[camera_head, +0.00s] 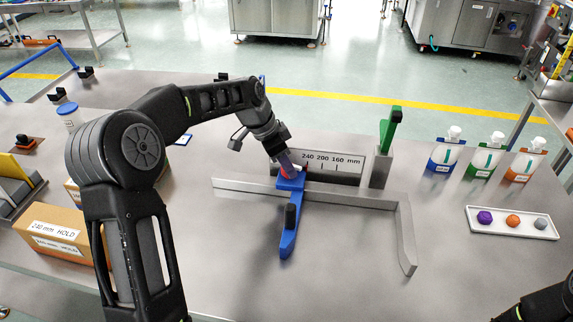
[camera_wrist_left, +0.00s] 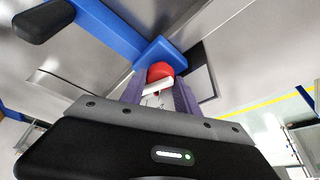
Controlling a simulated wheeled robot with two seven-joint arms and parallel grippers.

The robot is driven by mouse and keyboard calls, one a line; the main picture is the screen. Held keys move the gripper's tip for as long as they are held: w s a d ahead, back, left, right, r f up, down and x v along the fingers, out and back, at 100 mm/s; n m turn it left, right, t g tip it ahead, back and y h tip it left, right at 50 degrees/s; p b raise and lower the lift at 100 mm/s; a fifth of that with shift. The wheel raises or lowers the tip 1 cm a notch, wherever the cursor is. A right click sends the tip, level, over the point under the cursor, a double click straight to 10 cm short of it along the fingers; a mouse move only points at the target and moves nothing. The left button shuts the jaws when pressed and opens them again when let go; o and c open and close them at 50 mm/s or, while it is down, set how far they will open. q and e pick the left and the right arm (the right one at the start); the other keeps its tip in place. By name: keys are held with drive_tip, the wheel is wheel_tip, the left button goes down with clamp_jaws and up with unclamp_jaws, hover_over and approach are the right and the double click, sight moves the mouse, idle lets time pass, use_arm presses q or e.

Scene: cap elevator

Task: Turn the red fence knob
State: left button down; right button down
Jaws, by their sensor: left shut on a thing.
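The red fence knob (camera_wrist_left: 160,72) sits on the blue sliding block of the fence (camera_wrist_left: 160,50) in the left wrist view. In the head view the knob (camera_head: 289,172) is mostly hidden by my gripper, with the blue fence (camera_head: 290,225) stretching toward the front. My left gripper (camera_head: 287,162) comes down from above and is shut on the knob. Its purple fingers (camera_wrist_left: 160,93) stand on both sides of the knob in the left wrist view. My right gripper does not show; only a dark part of the right arm is at the lower right corner.
A scale plate (camera_head: 335,163) marked 240, 200, 160 mm stands behind the rail (camera_head: 345,193). A green handle (camera_head: 391,125) rises to the right. A cardboard box (camera_head: 55,233) is at left.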

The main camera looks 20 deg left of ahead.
use_arm(q)
drive_tip(key=m, duration=0.2)
drive_tip(key=shift+w+m+g+h, duration=0.1)
drive_tip(key=shift+m+g+h, duration=0.2)
drive_tip(key=shift+g+h, duration=0.1)
drive_tip(key=shift+w+a+m+g+p, duration=0.1)
drive_tip(key=shift+m+g+p, duration=0.4)
drive_tip(key=shift+m, duration=1.2)
drive_tip(key=c, duration=1.2)
unclamp_jaws()
